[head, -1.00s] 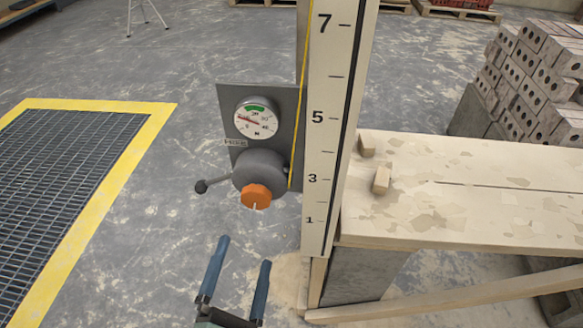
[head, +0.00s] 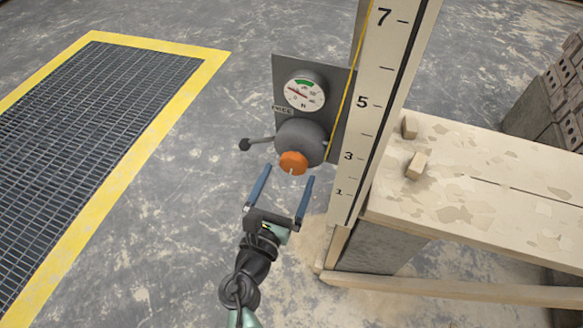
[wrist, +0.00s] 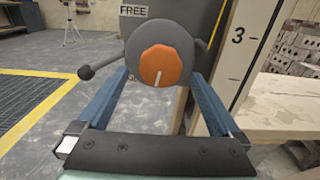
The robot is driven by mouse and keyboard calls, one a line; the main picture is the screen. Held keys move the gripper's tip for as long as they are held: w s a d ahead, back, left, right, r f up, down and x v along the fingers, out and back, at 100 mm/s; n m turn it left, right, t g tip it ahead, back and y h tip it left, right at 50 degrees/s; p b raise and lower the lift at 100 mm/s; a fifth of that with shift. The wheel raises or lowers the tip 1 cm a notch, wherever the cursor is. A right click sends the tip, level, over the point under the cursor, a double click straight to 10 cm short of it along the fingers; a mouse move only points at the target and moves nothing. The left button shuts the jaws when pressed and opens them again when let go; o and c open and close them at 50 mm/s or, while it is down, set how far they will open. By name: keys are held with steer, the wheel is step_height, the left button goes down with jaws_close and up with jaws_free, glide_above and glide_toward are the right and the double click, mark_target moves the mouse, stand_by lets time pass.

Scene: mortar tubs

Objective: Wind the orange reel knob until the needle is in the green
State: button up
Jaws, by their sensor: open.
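The orange reel knob (head: 293,163) sits on the front of a dark grey reel drum (head: 300,139), and its white mark points about straight down. It also shows in the wrist view (wrist: 161,67). Above it is a round gauge (head: 304,91) with a green band at its top; the red needle points to the upper left, outside the green. A lever with a ball end (head: 245,144) sticks out left of the drum. My gripper (head: 287,178) is open and empty, its blue fingers just below and either side of the knob, apart from it.
A numbered board (head: 375,115) with a yellow line stands just right of the reel. Right of it is a plank bench (head: 470,190) with two small wood blocks. A yellow-edged floor grate (head: 100,110) lies left. Stacked bricks (head: 560,100) stand far right.

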steer(key=shift+x, duration=1.45)
steer(key=c, duration=1.3)
steer(key=shift+f+m+b, duration=0.1)
steer(key=shift+m+b, duration=0.2)
steer(key=shift+m, duration=0.1)
steer(key=m+b, duration=0.2)
steer(key=m, duration=0.2)
steer(key=shift+a+m+b, duration=0.1)
steer(key=shift+m+b, duration=0.3)
steer(key=m+b, duration=0.2)
steer(key=m, duration=0.1)
steer(key=shift+m+b, duration=0.65)
steer(key=shift+m, duration=0.85)
